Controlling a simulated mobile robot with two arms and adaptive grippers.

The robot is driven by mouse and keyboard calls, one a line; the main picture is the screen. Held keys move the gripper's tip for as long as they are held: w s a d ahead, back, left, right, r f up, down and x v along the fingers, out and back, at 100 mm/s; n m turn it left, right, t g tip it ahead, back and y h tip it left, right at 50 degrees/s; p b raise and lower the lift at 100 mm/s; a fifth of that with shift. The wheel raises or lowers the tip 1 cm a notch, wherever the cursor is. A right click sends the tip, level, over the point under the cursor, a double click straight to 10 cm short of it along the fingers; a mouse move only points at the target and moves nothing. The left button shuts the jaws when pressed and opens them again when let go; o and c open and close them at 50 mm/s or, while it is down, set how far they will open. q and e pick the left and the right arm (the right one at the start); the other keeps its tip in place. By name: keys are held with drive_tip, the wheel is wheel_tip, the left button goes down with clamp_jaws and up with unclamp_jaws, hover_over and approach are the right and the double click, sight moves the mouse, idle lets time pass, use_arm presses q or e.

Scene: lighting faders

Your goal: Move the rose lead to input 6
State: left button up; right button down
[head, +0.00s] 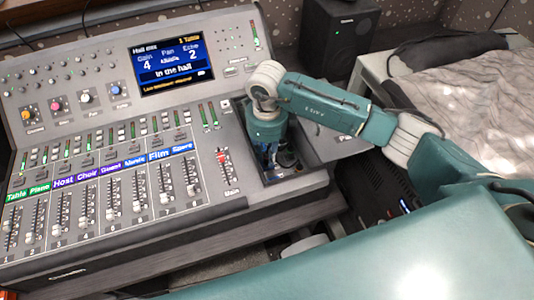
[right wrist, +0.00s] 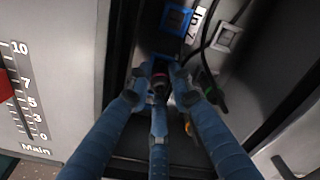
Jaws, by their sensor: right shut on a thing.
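My right gripper (right wrist: 160,88) is down in the dark recess (head: 313,180) at the right end of the mixing desk. Its blue fingers are shut around a dark plug with a rose ring, the rose lead (right wrist: 160,80). A blue square socket (right wrist: 177,18) lies beyond the fingers in the right wrist view, beside a small white label (right wrist: 195,22). I cannot make out a label for input 6, and whether the plug sits in a socket is hidden by the fingers. My left gripper is not in view.
The mixing desk (head: 60,262) has several faders and a lit screen (head: 171,65). A green-marked plug (right wrist: 217,100) and an orange piece (right wrist: 188,127) are close beside the right fingers. A black speaker (head: 338,32) stands behind, and the recess walls are close on both sides.

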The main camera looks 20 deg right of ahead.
drive_tip(key=shift+f+b, duration=0.45)
drive_tip(key=shift+b, duration=0.45)
idle(1.9)
drive_tip(key=shift+s+f, duration=0.1)
drive_tip(key=shift+s, duration=0.05)
idle(0.4)
drive_tip(key=c, duration=1.5)
unclamp_jaws()
drive_tip(key=shift+o, duration=0.2)
drive_tip(key=shift+d, duration=0.1)
drive_tip(key=shift+r, duration=0.2)
